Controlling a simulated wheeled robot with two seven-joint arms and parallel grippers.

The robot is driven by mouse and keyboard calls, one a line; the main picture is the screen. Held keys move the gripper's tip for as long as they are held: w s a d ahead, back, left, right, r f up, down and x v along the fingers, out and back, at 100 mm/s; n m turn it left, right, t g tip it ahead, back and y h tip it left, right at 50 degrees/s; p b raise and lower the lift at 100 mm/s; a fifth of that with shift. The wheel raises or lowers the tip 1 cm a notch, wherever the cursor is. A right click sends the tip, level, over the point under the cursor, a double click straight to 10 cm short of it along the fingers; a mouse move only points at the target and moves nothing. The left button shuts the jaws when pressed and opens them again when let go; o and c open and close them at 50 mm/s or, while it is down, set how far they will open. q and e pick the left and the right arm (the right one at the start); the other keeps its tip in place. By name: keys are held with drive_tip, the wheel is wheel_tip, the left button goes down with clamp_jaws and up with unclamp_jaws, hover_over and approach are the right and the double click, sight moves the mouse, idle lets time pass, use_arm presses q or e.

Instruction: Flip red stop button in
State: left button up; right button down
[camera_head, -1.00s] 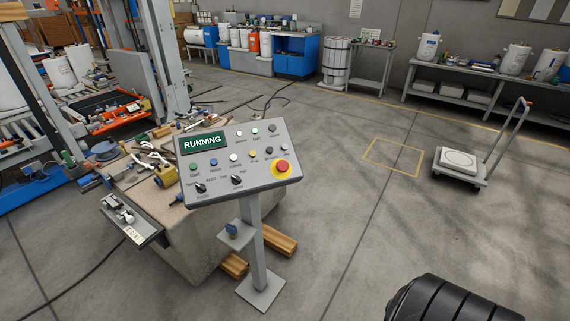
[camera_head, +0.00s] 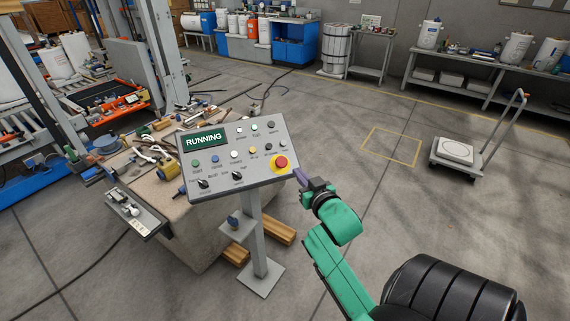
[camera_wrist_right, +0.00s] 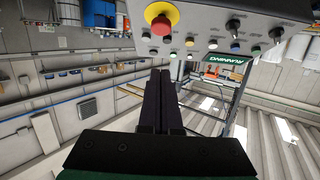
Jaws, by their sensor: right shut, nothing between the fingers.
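The red stop button (camera_head: 281,161) sits on a yellow round base at the right end of the grey control panel (camera_head: 262,187). The panel's green display (camera_head: 203,138) reads RUNNING. My right gripper (camera_head: 298,174) is shut and empty. It is just right of and below the button, near the panel's lower right corner, apart from the button. In the right wrist view, the shut fingers (camera_wrist_right: 158,75) point toward the panel, and the red button (camera_wrist_right: 160,16) is at the top, beyond the fingertips. My left gripper is not in view.
The panel stands on a grey post (camera_head: 256,245). A concrete block with tools (camera_head: 190,235) is behind it at the left. Wooden beams (camera_head: 272,230) lie by the post. A platform cart (camera_head: 457,152) stands at the right. The floor between the panel and cart is clear.

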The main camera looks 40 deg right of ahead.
drive_tip(key=p, duration=0.1)
hover_over(283, 166)
drive_tip(key=f+v, duration=0.1)
drive_tip(key=v, duration=0.3)
drive_tip(key=f, duration=0.1)
drive_tip(key=w+f, duration=0.1)
drive_tip(key=f, duration=0.1)
drive_tip(key=shift+w+d+f, duration=0.15)
drive_tip(key=shift+d+f, duration=0.05)
drive_tip(key=shift+f, duration=0.05)
drive_tip(key=shift+w+d+f, duration=0.1)
drive_tip(key=shift+w+f, duration=0.25)
drive_tip(key=shift+f, duration=0.2)
drive_tip(key=shift+w+d+f+b, duration=0.1)
drive_tip(key=shift+w+f+b, duration=0.15)
drive_tip(key=shift+f+b, duration=0.25)
drive_tip(key=shift+w+d+f+b, duration=0.1)
drive_tip(key=shift+w+f+b, duration=0.1)
drive_tip(key=shift+f+b, duration=0.3)
drive_tip(key=shift+s+a+r, duration=0.1)
drive_tip(key=shift+r, duration=0.05)
